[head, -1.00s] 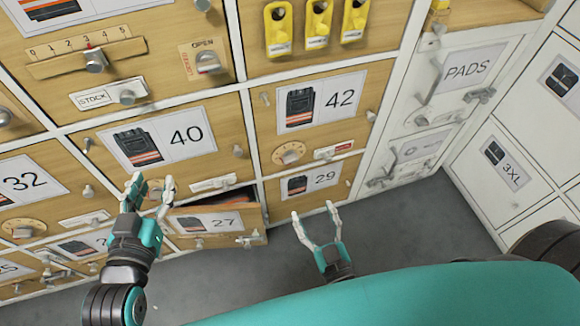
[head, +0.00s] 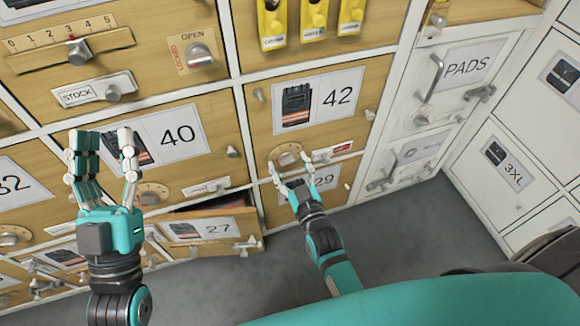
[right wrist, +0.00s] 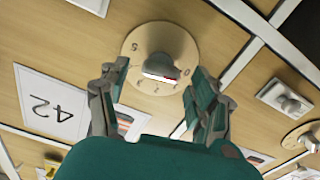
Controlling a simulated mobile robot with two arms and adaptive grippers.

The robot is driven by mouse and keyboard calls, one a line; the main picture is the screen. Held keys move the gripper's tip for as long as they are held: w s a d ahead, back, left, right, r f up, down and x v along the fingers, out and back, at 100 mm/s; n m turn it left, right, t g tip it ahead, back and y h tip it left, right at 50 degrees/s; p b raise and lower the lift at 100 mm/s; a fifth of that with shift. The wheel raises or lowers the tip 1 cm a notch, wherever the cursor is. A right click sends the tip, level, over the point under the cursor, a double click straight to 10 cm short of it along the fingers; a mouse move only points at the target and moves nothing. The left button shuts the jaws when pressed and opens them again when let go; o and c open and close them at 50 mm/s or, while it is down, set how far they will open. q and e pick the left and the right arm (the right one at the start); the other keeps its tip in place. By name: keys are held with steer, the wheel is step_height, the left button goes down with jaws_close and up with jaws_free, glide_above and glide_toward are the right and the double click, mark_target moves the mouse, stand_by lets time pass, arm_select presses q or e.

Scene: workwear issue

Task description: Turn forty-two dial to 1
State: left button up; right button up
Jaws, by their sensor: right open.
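The forty-two dial (head: 287,155) is a round wooden plate with a pale knob, on the cabinet door below the 42 label (head: 318,99). In the right wrist view the dial (right wrist: 143,42) appears turned over, with its knob (right wrist: 160,66) between my fingers. A red mark shows on the knob's lower edge; I cannot tell which number it points to. My right gripper (head: 291,168) is open just in front of the dial, its fingertips on either side; I see no clear contact. My left gripper (head: 106,145) is open and empty in front of the door marked 40.
Drawer 27 (head: 212,229) stands partly open at the lower middle, between my arms. Grey floor (head: 420,235) is clear at the lower right.

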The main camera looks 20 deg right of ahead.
steer(key=c, duration=1.2)
steer(key=shift+o, duration=0.2)
arm_select(q)
steer(key=w+f+g+y+p, duration=0.2)
steer(key=w+f+g+p, duration=0.15)
steer(key=f+g, duration=0.4)
arm_select(e)
steer(key=m, duration=0.2)
steer(key=shift+r+m+b, duration=0.2)
steer(key=shift+m+b, duration=0.1)
steer(key=shift+m, duration=0.1)
steer(key=shift+d+m+p, duration=0.1)
steer(key=shift+m+p, duration=0.6)
steer(key=shift+m, duration=0.4)
steer(key=shift+f+m+p, duration=0.1)
steer(key=shift+m+p, duration=0.4)
steer(key=shift+m, duration=0.6)
arm_select(q)
steer(key=s+a+f+g+y, duration=0.1)
steer(key=s+f+g, duration=0.1)
steer(key=f, duration=0.4)
steer(key=s+a+f+g+y, duration=0.1)
steer(key=s+a+f+g, duration=0.1)
steer(key=f+g, duration=0.3)
steer(key=shift+s+a+f+n+y, duration=0.25)
steer(key=shift+s+f+n+y, duration=0.1)
steer(key=shift+f, duration=0.85)
arm_select(e)
steer(key=shift+d+m, duration=0.1)
steer(key=shift+m, duration=0.3)
